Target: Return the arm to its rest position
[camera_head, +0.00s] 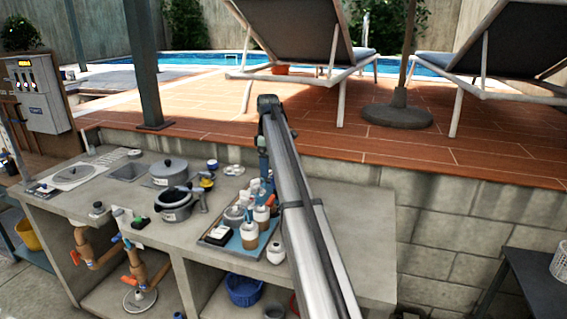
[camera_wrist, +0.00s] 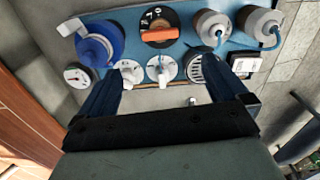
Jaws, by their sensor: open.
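My arm (camera_head: 300,215) reaches from the lower right up over the stone counter (camera_head: 350,250). Its end hangs down over the blue tray (camera_head: 217,236). My gripper (camera_head: 263,180) shows only partly in the head view, behind the arm and among the tray items. In the wrist view my gripper (camera_wrist: 168,75) is open, with its two dark blue fingers wide apart. Two white fittings (camera_wrist: 162,68) appear between the fingers in the picture; nothing is held. I cannot tell the height of the fingertips above them.
The tray holds white-topped bottles (camera_head: 249,235) close to my arm. Pipes (camera_head: 85,245) run below the counter. A tiled deck (camera_head: 350,115) with loungers (camera_head: 300,30) lies behind. The counter's right end is clear.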

